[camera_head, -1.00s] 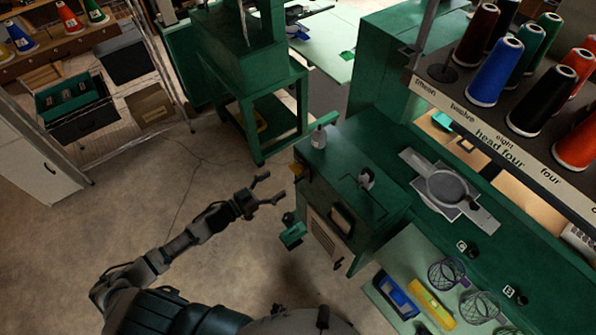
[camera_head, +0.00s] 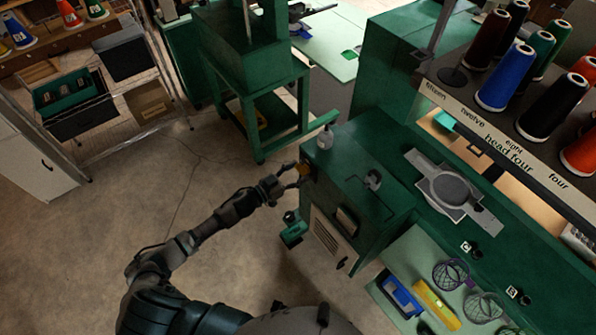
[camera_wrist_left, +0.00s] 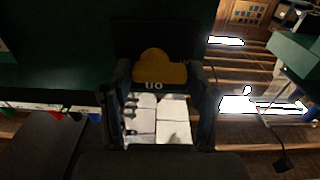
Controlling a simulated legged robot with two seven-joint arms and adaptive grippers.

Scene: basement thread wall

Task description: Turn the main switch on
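A small yellow-orange switch (camera_head: 304,170) sits on the left side of the green machine cabinet (camera_head: 350,165). In the left wrist view the yellow piece (camera_wrist_left: 160,70) has a rounded top and stands on a dark plate, with part of some lettering below it. My left gripper (camera_head: 296,176) is at the switch. Its fingers (camera_wrist_left: 165,90) are apart, one on each side of the yellow piece. I cannot tell whether they touch it. My right gripper is not in view.
A green box with a knob (camera_head: 293,230) juts from the cabinet below my gripper. A green bench (camera_head: 262,75) stands behind, and a rack with thread cones (camera_head: 540,105) is at the right. A wire shelf (camera_head: 110,110) stands at the left. The floor between is clear.

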